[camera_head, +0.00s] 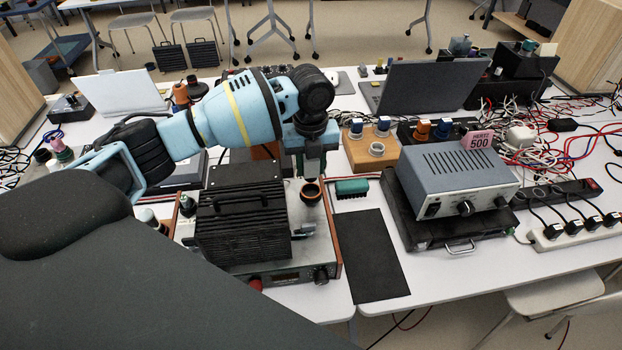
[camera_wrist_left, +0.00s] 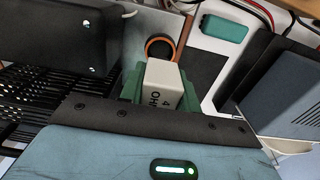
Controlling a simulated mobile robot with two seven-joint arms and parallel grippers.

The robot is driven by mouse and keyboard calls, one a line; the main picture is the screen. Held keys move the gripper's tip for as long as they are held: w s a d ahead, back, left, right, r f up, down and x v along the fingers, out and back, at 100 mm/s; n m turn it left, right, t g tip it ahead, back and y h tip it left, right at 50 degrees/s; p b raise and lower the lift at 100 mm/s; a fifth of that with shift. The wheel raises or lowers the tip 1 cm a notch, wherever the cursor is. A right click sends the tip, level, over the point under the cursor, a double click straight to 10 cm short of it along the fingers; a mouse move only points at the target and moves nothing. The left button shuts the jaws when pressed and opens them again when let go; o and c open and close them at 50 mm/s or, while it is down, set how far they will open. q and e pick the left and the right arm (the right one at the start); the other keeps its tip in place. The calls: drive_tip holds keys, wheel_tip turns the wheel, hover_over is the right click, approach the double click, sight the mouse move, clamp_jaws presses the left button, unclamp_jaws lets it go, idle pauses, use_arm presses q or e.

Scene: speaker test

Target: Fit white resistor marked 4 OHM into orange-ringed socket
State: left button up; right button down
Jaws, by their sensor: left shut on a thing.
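My left gripper (camera_head: 311,170) is shut on a white resistor (camera_wrist_left: 164,80) that reads "4 OHM" in the left wrist view. The resistor sits between the green finger pads; in the head view I cannot make it out. The orange-ringed socket (camera_head: 311,191) is a dark round cup at the right side of a wood-sided device (camera_head: 333,225), just below the gripper tips. In the left wrist view the socket (camera_wrist_left: 160,40) shows just past the resistor's far end, partly hidden by it. I cannot tell whether they touch. My right gripper is not in view.
A black finned box (camera_head: 240,212) stands left of the socket. A green block (camera_head: 352,187) and a dark mat (camera_head: 366,262) lie to the right. Further right, a blue-grey unit (camera_head: 455,180) with a pink "HERTZ 500" sign sits on a black case. A wooden block (camera_head: 358,152) stands behind.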

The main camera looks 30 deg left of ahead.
sight(311, 179)
use_arm(q)
wheel_tip(311, 179, down, 5)
drive_tip(key=shift+r, duration=0.1)
idle(0.3)
drive_tip(key=shift+f, duration=0.4)
drive_tip(key=o, duration=1)
drive_tip(key=shift+r, duration=0.3)
wheel_tip(311, 179, up, 12)
drive_tip(key=shift+r, duration=0.1)
